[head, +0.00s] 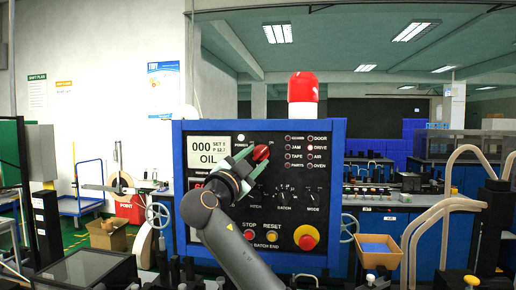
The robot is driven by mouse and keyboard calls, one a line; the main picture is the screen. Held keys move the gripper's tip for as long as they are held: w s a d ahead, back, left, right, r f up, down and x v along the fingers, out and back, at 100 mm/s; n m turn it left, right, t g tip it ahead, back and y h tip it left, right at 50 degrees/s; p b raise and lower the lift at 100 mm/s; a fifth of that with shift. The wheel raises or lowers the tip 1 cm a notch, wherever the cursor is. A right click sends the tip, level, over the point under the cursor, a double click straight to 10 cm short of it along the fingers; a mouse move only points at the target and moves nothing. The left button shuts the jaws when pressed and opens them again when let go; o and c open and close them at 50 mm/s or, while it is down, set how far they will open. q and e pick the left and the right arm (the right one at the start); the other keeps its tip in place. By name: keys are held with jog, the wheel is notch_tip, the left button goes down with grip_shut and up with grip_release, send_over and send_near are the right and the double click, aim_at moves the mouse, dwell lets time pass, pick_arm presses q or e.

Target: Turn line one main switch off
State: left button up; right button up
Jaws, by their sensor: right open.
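The control panel (342,190) has a blue frame and a black face and stands straight ahead. A red switch handle (261,152) sits on its upper middle, tilted, with part of its label hidden. My right gripper (252,159) is open at the panel, its fingertips close beside the red handle. I cannot tell whether they touch it. My right arm covers the panel's lower left. My left gripper is out of view.
The panel also carries a display (207,150) reading "000 OIL", small dials (283,196), a red stop knob on yellow (306,237) and a red beacon (303,88) on top. An open carton (379,248) stands at right; hoses (430,215) rise beyond it.

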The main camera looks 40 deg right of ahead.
aim_at(261, 153)
jog(key=shift+x, duration=1.05)
grip_shut()
